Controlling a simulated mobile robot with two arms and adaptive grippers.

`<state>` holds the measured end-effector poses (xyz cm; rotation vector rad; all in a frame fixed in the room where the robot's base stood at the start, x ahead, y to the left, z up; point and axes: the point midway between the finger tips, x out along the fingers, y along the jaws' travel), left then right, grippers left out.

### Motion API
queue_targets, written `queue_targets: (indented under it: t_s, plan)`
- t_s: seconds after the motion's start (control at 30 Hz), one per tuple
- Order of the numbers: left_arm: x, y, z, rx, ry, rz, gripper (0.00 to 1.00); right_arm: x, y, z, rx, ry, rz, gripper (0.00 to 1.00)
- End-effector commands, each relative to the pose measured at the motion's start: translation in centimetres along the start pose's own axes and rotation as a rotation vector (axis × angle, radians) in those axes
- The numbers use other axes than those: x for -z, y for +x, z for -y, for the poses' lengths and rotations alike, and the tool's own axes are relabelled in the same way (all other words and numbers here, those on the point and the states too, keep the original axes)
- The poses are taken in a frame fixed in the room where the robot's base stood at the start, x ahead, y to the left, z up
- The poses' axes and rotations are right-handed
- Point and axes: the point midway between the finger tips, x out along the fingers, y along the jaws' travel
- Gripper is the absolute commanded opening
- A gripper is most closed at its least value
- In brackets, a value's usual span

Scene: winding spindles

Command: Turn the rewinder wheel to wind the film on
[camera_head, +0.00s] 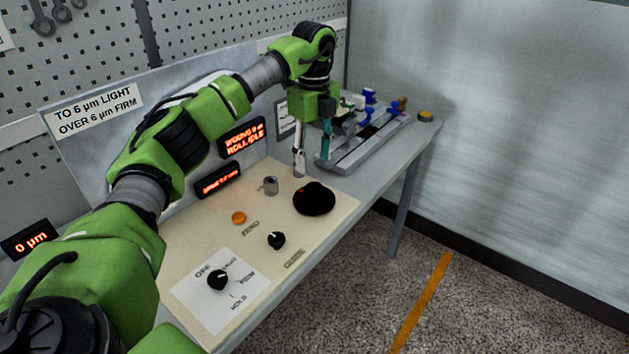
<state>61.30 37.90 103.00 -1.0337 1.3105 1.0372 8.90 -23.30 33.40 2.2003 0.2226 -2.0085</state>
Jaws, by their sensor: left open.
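A black round wheel (315,201) with a small red mark sits on the cream panel, and I take it for the rewinder wheel. My left gripper (311,164) is open, fingers pointing down, above and just behind the wheel near the panel's far edge. One finger is pale and the other is teal. I see nothing between them, and the gripper looks apart from the wheel. The film cannot be made out. My right gripper is not in view.
The cream panel (200,240) also carries a grey metal post (271,185), an orange button (238,218), a small black knob (277,240) and a mode dial (217,280). A rail fixture (365,150) with blue parts stands behind the gripper. Lit displays (242,139) line the backboard.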

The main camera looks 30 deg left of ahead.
Motion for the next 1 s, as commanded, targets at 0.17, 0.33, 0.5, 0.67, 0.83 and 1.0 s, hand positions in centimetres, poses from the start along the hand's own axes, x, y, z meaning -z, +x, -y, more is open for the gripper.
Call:
queue_targets:
  t_s: [0.17, 0.33, 0.5, 0.67, 0.83, 1.0]
  plan:
    - [0.1, 3.8, -0.1, -0.004, 0.001, -0.001, 0.47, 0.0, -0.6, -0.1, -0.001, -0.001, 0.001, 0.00]
    - [0.1, 6.4, 0.0, -0.002, 0.001, -0.002, 0.47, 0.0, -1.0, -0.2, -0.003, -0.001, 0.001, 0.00]
    - [0.1, 7.8, 0.0, 0.000, 0.001, -0.001, 0.47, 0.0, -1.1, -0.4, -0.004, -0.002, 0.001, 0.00]
    - [0.1, 8.1, 0.0, 0.001, 0.001, -0.001, 0.47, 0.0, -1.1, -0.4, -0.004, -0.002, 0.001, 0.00]
    - [0.1, 8.1, 0.0, 0.001, 0.002, -0.001, 0.44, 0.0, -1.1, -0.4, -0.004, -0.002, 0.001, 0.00]
    - [0.1, 8.1, 0.0, 0.001, 0.002, -0.001, 0.08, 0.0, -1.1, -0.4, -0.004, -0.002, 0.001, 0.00]
